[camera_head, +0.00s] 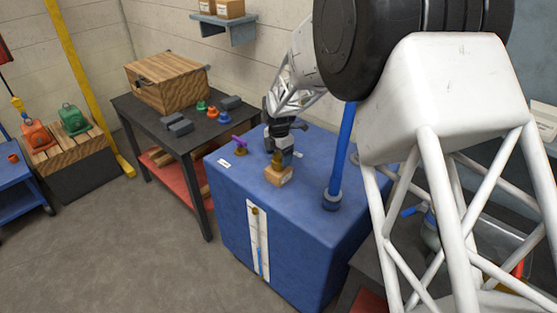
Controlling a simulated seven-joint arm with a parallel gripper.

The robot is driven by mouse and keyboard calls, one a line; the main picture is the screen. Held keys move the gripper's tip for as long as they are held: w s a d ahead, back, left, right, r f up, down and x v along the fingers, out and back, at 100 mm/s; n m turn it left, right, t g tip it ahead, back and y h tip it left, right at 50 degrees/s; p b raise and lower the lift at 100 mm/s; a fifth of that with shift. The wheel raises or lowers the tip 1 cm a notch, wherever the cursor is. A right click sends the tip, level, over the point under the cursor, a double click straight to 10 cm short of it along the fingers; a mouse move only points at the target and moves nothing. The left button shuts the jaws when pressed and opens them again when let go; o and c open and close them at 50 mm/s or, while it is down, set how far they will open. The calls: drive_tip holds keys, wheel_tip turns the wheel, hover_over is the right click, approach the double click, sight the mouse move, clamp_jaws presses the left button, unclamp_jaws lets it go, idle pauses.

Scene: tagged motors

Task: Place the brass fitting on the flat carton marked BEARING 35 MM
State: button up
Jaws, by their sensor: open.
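A brass fitting (277,160) stands upright on a small light-brown carton (279,176) on top of the blue cabinet. The marking on this carton is too small to read. My gripper (282,146) is just behind and above the brass fitting, pointing down. It is open. At this size I cannot tell whether its fingers touch the fitting. A small grey piece shows beside the fingers, and I cannot tell whether it is part of the gripper.
A purple-handled brass valve (240,144) stands left of the carton. A blue post (342,155) rises from the cabinet (235,195) on the right. A dark table (185,145) at left holds a wooden box (166,82) and several small coloured parts.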

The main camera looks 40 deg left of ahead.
sight(279, 155)
wheel_tip(279, 155, up, 9)
drive_tip(key=shift+r, duration=0.1)
idle(0.4)
idle(0.8)
